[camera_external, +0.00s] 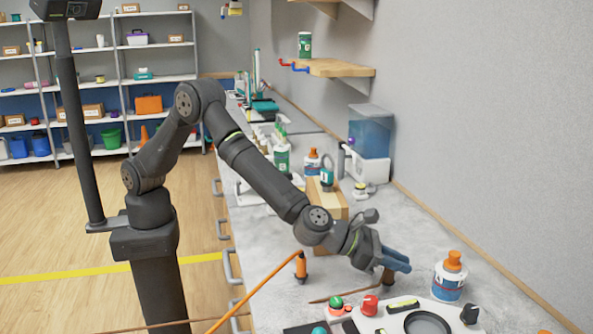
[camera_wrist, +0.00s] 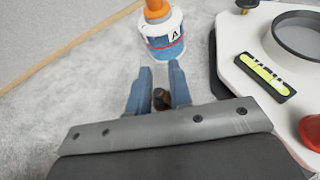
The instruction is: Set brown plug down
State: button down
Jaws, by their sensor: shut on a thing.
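My gripper (camera_external: 396,260) is low over the grey workbench and is shut on the brown plug (camera_external: 388,277). The plug hangs below the blue fingers, close to the bench top; I cannot tell whether it touches. In the wrist view the brown plug (camera_wrist: 160,98) shows between the two blue fingers of my gripper (camera_wrist: 160,80), and its lower part is hidden. A brown cable (camera_external: 332,298) lies on the bench to the left of the plug.
An orange plug (camera_external: 301,268) with an orange cable stands to the left. A white bottle with an orange cap (camera_external: 449,279) stands just right of my gripper. A white panel (camera_wrist: 258,100) with a level, ring and red knob is close by. A wooden block (camera_external: 327,213) is behind.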

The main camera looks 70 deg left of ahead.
jog(key=shift+f, duration=0.15)
jog(key=c, duration=1.3)
grip_release()
jog(key=shift+s+r, duration=0.1)
jog(key=shift+r, duration=0.15)
jog(key=v, duration=1.1)
jog(key=shift+s+a, duration=0.2)
jog(key=shift+s, duration=0.1)
jog(key=shift+w, duration=0.1)
